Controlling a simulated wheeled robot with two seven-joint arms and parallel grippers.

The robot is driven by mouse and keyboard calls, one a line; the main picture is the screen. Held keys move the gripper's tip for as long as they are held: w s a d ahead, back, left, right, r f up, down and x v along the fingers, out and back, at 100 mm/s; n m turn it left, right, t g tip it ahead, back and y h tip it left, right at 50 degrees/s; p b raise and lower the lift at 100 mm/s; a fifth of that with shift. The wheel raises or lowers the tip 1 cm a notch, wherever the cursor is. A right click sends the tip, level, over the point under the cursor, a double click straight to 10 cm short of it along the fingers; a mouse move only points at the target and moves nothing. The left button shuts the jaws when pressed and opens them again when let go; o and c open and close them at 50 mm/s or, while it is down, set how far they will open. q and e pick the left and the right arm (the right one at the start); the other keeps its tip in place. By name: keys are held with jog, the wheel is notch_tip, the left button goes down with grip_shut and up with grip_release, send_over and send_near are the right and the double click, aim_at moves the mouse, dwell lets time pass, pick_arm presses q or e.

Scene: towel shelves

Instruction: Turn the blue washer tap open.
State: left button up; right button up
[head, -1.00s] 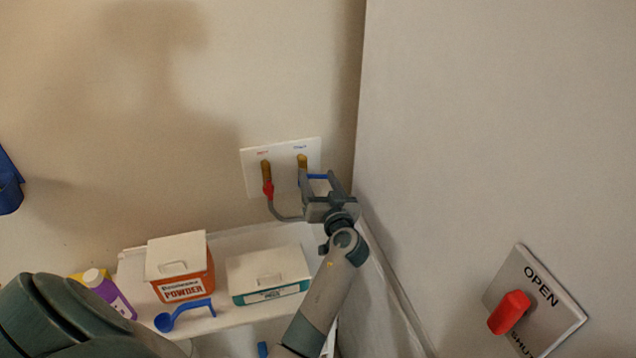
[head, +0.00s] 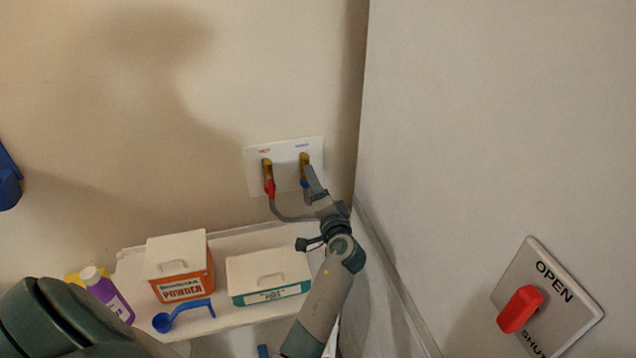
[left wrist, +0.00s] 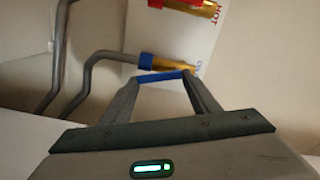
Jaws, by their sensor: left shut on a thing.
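The blue washer tap (head: 304,160) is the right one of two brass taps on a white wall plate. Its blue handle (left wrist: 165,76) shows in the left wrist view between the two finger ends. My left gripper (head: 310,181) is at this tap, and its jaws are shut across the blue handle. It also shows in the left wrist view (left wrist: 163,86). In the head view the fingers hide most of the handle, with a bit of blue showing beside them. My right gripper is not in view.
The red-handled tap (head: 268,178) is close on the left, with a grey hose (head: 283,214). Below, a white shelf (head: 215,315) holds a powder box (head: 180,270), a teal-white box (head: 268,275), a blue scoop (head: 183,314) and a purple bottle (head: 108,298). A wall stands close on the right.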

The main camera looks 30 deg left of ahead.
pick_arm(q)
jog(key=m, duration=0.2)
jog(key=m+p, duration=0.1)
jog(key=m, duration=0.1)
jog(key=shift+s+a+f, duration=0.15)
jog(key=shift+s+a, duration=0.15)
jog(key=shift+s, duration=0.05)
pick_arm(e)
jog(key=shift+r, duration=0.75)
pick_arm(q)
jog(key=o, duration=1)
jog(key=shift+f, duration=0.1)
